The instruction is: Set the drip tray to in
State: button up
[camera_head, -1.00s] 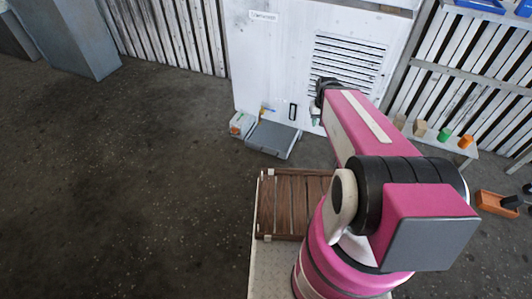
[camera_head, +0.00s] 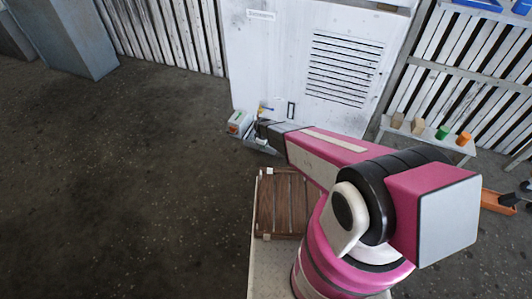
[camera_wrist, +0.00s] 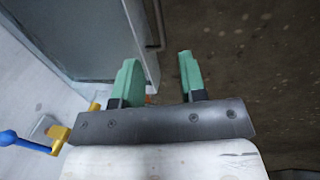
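The drip tray (camera_head: 264,149) is a grey, flat tray low at the front of the white housing (camera_head: 270,60). In the head view my arm hides most of it. In the wrist view the tray (camera_wrist: 85,35) fills the upper left, with a pale front wall and a thin bar handle (camera_wrist: 158,25) beside it. My gripper (camera_wrist: 158,82) is open, its two green fingers apart with nothing held between them. The left finger overlaps the tray's front edge in the picture; the right is over floor. I cannot tell whether either touches. In the head view my gripper (camera_head: 258,130) is over the tray.
A blue lever (camera_wrist: 22,142) on a yellow fitting is left of my gripper. A bench (camera_head: 440,140) with several coloured blocks is at right.

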send_near(266, 151)
jog(key=s+f, duration=0.1)
jog(key=f, duration=0.2)
jog(key=s+d+f, duration=0.1)
jog(key=f, duration=0.1)
jog(key=shift+s+f, duration=0.1)
jog(key=shift+s, duration=0.2)
grip_shut()
jog(key=shift+w, duration=0.1)
